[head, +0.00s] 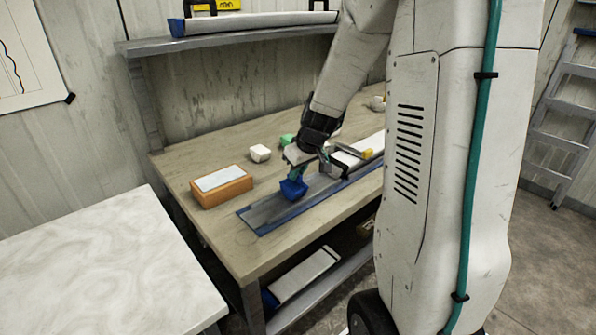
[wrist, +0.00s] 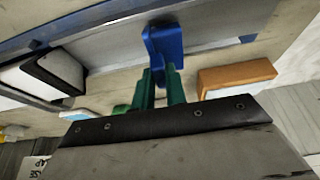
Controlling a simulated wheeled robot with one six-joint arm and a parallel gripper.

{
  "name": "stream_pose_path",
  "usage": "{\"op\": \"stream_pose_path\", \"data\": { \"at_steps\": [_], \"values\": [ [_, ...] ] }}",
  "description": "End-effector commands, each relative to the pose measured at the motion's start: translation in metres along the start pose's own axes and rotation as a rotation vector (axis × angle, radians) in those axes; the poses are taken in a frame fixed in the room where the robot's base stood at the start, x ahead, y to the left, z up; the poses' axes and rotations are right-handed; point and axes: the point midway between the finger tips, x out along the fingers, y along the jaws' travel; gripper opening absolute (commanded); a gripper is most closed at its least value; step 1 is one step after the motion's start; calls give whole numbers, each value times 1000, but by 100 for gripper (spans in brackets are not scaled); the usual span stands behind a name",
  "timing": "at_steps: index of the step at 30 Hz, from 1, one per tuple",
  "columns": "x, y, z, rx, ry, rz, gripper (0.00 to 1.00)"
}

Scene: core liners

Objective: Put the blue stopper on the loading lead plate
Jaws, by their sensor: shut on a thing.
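The blue stopper (head: 293,189) is between the green fingers of my gripper (head: 298,174). In the wrist view the stopper (wrist: 164,42) stands out past the fingertips (wrist: 160,76), which are closed on its narrow part. The long grey plate (head: 262,212) with blue edges, which looks like the loading lead plate, lies along the front of the bench. It also shows in the wrist view (wrist: 115,48). The stopper is over this plate; I cannot tell whether it touches it.
An orange box (head: 222,190) with a pale top sits left of the plate. A white block (head: 260,153) and a green block (head: 287,140) lie behind. A white core liner with a black clamp (head: 333,168) lies to the right. A white table (head: 95,270) stands at left.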

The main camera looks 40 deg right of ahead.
Motion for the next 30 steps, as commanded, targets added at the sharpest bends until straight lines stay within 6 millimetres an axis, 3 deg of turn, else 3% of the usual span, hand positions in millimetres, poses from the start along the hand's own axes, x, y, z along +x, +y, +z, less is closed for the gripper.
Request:
{"op": "stream_pose_path", "data": {
  "at_steps": [4, 5, 7, 19, 30],
  "values": [
    [3, 0, 1, 0, -1, -1, 0],
    [3, 0, 2, -1, -1, 0, 16],
    [3, 0, 1, -1, 0, 0, 35],
    [-5, 0, -1, 0, 2, 1, 35],
    [-80, 1, -1, -1, 5, 3, 35]
  ]
}}
